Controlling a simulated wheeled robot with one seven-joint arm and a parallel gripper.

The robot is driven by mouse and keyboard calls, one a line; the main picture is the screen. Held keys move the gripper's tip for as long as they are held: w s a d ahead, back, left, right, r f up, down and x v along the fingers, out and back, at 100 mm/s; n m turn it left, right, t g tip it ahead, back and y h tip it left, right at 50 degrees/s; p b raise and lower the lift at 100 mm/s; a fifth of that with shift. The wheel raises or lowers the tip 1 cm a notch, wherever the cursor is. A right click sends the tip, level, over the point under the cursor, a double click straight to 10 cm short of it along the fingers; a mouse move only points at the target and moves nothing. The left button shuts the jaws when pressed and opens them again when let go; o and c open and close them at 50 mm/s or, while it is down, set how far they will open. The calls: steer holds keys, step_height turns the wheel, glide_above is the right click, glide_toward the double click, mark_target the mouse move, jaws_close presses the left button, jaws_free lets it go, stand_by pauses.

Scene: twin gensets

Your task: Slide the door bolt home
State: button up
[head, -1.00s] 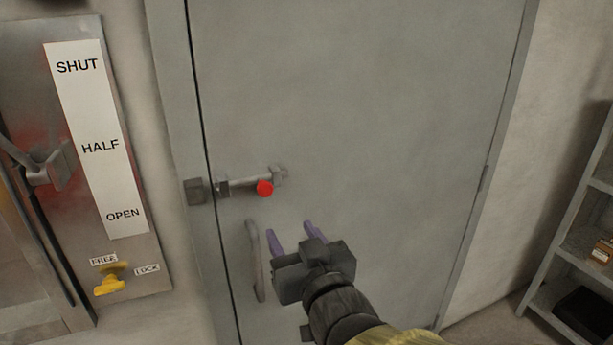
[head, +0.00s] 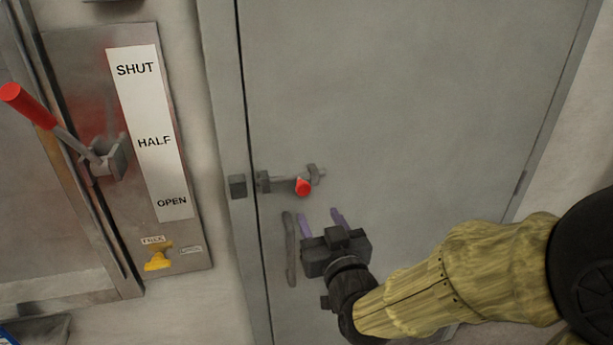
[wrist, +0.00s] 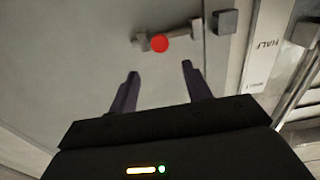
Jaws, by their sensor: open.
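The door bolt (head: 288,180) lies level across the left side of the grey door (head: 400,110), carried by two small brackets. Its red knob (head: 303,187) sits by the right bracket. A separate grey keeper block (head: 237,186) is on the frame to the left; I see no rod across the gap between it and the left bracket. My gripper (head: 320,217) is open and empty, below and slightly right of the knob. In the wrist view the knob (wrist: 159,43) shows beyond the purple fingers, centred between them and apart from them.
A vertical door handle (head: 289,248) stands just left of my gripper. The door above and right of the bolt is bare.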

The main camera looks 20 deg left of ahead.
mark_target(304, 189)
steer(key=p+x, duration=0.8)
steer(key=x, duration=0.4)
steer(key=shift+w+a+f, duration=0.1)
jaws_close()
